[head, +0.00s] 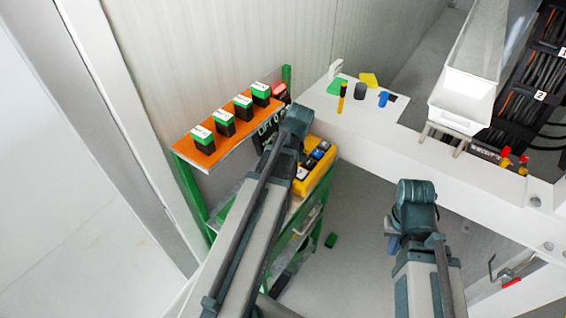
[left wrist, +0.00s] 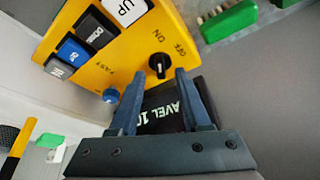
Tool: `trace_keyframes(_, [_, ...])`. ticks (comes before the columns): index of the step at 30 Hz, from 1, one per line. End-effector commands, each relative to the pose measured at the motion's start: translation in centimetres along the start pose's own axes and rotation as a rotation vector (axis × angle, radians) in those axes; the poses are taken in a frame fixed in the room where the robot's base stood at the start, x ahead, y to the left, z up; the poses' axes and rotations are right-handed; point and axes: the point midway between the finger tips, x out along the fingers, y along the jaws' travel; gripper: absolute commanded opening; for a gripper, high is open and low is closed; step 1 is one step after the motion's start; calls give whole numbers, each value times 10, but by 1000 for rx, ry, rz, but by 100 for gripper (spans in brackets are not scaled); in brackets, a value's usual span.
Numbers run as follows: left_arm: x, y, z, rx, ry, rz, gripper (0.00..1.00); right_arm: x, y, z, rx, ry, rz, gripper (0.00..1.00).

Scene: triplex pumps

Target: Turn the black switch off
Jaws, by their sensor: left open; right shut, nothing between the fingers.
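The black switch (left wrist: 158,64) is a small round knob on the yellow control box (left wrist: 128,58) in the left wrist view, with ON and OFF printed beside it. I cannot tell for sure which mark it points to. My left gripper (left wrist: 161,72) is open, its two blue fingertips on either side of the knob. I cannot tell whether they touch it. In the head view the yellow box (head: 318,172) sits on a green-framed stand, partly behind my left arm; the switch is hidden there. My right gripper (head: 393,244) is shut and empty, low over the floor.
The box also carries UP and DOWN buttons and a blue knob (left wrist: 111,96). An orange shelf (head: 192,143) with several green-and-black blocks is left of my left arm. A white bench (head: 345,118) with small items and a white bin (head: 462,105) stand behind.

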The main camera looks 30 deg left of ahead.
Motion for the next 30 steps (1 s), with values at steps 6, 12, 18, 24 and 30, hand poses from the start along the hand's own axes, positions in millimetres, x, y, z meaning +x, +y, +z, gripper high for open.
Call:
trace_keyframes(6, [33, 1, 1, -1, 0, 1, 48, 31, -3, -2, 1, 0, 0, 0])
trace_keyframes(12, [36, 0, 0, 0, 0, 1, 48, 34, -3, -2, 2, 0, 0, 0])
trace_keyframes(18, [36, 0, 0, 0, 0, 0, 44, 33, -3, -2, 2, 0, 0, 0])
trace_keyframes(24, [36, 0, 0, 0, 0, 0, 8, 33, -3, -2, 2, 0, 0, 0])
trace_keyframes(30, [36, 0, 0, 0, 0, 0, 0, 33, -3, -2, 2, 0, 0, 0])
